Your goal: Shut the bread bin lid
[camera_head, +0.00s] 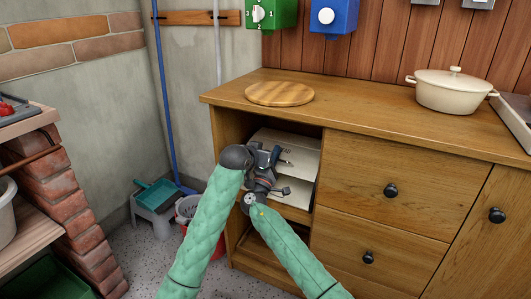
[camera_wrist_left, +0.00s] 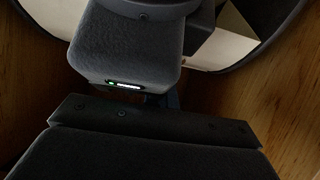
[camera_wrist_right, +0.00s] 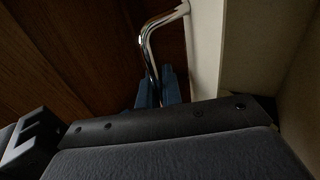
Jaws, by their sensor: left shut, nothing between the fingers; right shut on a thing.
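The bread bin (camera_head: 304,163) is a cream box inside the open left compartment of the wooden counter. My grippers cover part of its front, so how far its lid stands open is hard to tell. A bent chrome handle (camera_wrist_right: 152,45) is fixed to a cream panel (camera_wrist_right: 207,45) in the right wrist view. My right gripper (camera_head: 276,155) is shut on that handle; its blue fingertips (camera_wrist_right: 158,90) close around the rod. My left gripper (camera_wrist_left: 171,101) is shut and empty, close beside the right one. Its fingertips are mostly hidden in the left wrist view.
Wooden compartment walls stand close around both grippers. A round wooden board (camera_head: 279,94) and a cream pot (camera_head: 453,94) sit on the counter top (camera_head: 360,108). Drawers (camera_head: 368,185) are to the right. A step stool (camera_head: 157,198) and a bucket stand on the floor at left.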

